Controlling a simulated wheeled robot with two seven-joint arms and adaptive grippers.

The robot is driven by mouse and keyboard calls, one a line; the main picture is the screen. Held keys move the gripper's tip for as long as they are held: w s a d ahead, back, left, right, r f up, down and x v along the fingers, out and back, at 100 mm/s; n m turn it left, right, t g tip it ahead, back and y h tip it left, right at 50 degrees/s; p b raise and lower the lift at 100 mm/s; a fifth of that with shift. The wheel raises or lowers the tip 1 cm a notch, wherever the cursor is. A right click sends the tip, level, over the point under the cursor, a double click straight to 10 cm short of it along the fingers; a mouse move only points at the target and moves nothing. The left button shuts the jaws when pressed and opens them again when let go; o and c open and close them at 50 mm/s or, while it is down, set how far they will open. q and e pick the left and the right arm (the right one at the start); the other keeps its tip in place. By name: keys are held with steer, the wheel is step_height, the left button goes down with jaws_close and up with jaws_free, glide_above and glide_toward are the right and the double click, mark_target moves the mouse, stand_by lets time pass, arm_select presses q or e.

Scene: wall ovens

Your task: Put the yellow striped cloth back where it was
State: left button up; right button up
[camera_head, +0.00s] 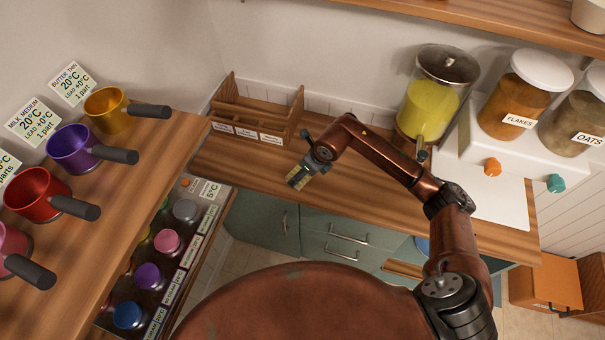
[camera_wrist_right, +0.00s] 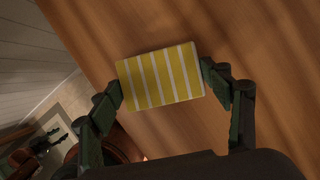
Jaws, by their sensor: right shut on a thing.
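The yellow striped cloth (camera_wrist_right: 160,77), a small folded block with white stripes, is between the two fingers of my right gripper (camera_wrist_right: 162,84) in the right wrist view. The fingers press on its two short ends. In the head view, my right gripper (camera_head: 309,168) reaches over the wooden counter (camera_head: 262,165), near its front edge, with the cloth (camera_head: 299,178) at its tip. I cannot tell how high the cloth is above the counter. My left gripper is not in view.
A wooden rack (camera_head: 255,115) with labelled slots stands at the counter's back left. A yellow-filled dispenser (camera_head: 430,105) stands at the back right, beside jars (camera_head: 525,95) on a white stand. Coloured pots (camera_head: 75,148) line the left shelf. The counter between rack and dispenser looks clear.

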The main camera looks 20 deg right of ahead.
steer(key=shift+f, duration=0.15)
steer(key=o, duration=1.2)
steer(key=p+v, duration=0.7)
steer(key=v, duration=0.5)
steer(key=shift+s, duration=0.1)
